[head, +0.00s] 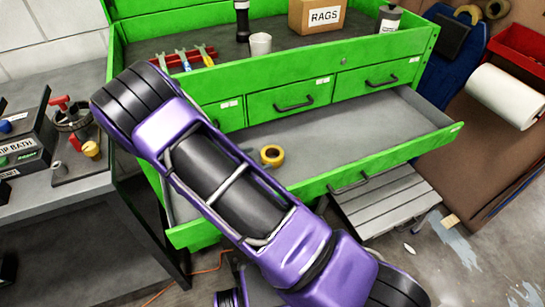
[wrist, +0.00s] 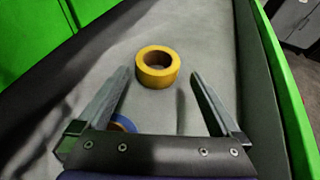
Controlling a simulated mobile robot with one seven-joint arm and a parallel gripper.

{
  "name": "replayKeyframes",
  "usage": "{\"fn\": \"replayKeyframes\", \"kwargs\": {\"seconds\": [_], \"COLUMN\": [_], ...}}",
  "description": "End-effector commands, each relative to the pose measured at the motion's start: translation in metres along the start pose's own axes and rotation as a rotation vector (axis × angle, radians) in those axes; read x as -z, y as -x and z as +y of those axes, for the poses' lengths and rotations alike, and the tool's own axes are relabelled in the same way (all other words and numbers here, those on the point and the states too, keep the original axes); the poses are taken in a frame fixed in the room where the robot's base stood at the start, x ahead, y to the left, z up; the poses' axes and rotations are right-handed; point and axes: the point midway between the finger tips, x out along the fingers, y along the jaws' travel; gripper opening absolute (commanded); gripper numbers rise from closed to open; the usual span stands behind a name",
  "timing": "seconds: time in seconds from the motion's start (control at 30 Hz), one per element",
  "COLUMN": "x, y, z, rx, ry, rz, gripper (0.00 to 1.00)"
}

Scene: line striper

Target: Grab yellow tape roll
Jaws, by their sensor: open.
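The yellow tape roll (head: 272,155) lies flat on the grey floor of the open green drawer (head: 345,130). In the wrist view the yellow tape roll (wrist: 157,78) sits in line with the gap between my fingertips, with its hole facing up. My gripper (wrist: 160,73) is open and empty, its two fingers pointing towards the roll from either side. I cannot tell how high the fingertips are above the drawer floor. In the head view my purple arm crosses the drawer's left part and hides my gripper.
The drawer's green front wall (wrist: 275,95) runs along the right in the wrist view. The drawer's right part is clear. A RAGS box (head: 317,15) stands on the cabinet top.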

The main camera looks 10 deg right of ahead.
Motion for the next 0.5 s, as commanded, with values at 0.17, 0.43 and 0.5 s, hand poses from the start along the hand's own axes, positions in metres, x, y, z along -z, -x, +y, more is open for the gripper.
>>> {"fn": "replayKeyframes", "kwargs": {"seconds": [0.17,0.43,0.5], "x": [0.000,0.000,0.000], "y": [-0.026,-0.042,-0.051], "z": [0.000,0.001,0.001], "rx": [0.001,0.001,0.002], "ry": [0.000,0.000,0.000], "rz": [0.001,0.001,0.001], "gripper": [1.00,1.00,1.00]}}
